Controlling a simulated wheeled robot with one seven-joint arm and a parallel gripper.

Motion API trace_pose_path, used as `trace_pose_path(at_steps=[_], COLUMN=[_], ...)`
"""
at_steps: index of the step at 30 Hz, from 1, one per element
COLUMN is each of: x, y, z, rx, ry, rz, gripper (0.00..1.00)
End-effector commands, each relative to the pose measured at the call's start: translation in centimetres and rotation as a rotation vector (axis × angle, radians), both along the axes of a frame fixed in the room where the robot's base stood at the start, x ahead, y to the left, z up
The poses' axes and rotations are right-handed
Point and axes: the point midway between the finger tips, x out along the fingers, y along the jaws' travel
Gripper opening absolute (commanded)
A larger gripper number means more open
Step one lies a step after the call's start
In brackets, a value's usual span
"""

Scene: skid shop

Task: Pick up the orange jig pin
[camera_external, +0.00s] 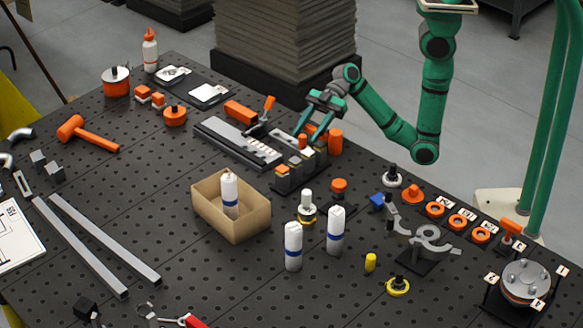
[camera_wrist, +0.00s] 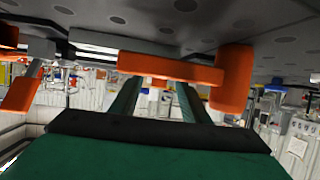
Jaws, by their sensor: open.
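My gripper (camera_external: 307,136) is open, with its green fingers angled down over a row of small parts near the back edge of the table. An upright orange cylinder (camera_external: 335,141) stands just to the right of the fingers, and more orange shows close behind them. I cannot tell for certain which orange piece is the jig pin. In the wrist view, the two green fingers of my gripper (camera_wrist: 157,90) reach toward a long orange bar (camera_wrist: 170,66) that ends at a thick orange cylinder (camera_wrist: 232,80). Nothing is visibly held; contact is unclear.
A grey slotted fixture (camera_external: 238,143) and an orange block (camera_external: 240,111) lie left of my gripper. A cardboard box (camera_external: 232,211) with a white bottle stands in front. Two white bottles (camera_external: 293,246) stand nearby. An orange mallet (camera_external: 90,133) lies at the left.

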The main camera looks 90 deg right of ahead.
Motion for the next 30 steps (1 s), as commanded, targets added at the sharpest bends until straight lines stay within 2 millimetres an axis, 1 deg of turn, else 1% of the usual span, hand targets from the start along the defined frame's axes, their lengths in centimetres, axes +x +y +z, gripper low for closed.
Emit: trace_pose_path(at_steps=[1,6,9,16,17,18,20,21,22,30], x=[0.4,1.5,1.8,1.9,1.9,1.9,1.8,1.8,1.8,1.9], y=[0.7,2.2,2.5,2.5,2.5,2.5,2.5,2.5,2.5,2.5], z=[-0.3,-1.1,-1.2,-1.3,-1.3,-1.3,-1.3,-1.3,-1.3,-1.1], rx=[0.001,0.0,0.001,0.0,0.001,0.001,0.001,0.001,0.001,0.0], ry=[0.001,0.001,-0.001,-0.001,-0.001,-0.001,-0.001,-0.001,-0.001,-0.002], rz=[0.003,0.002,0.0,-0.002,-0.001,-0.001,-0.001,-0.001,-0.001,-0.001], gripper=[0.42,0.42,0.42,0.42,0.35,0.25,0.11,0.01,0.0,0.0])
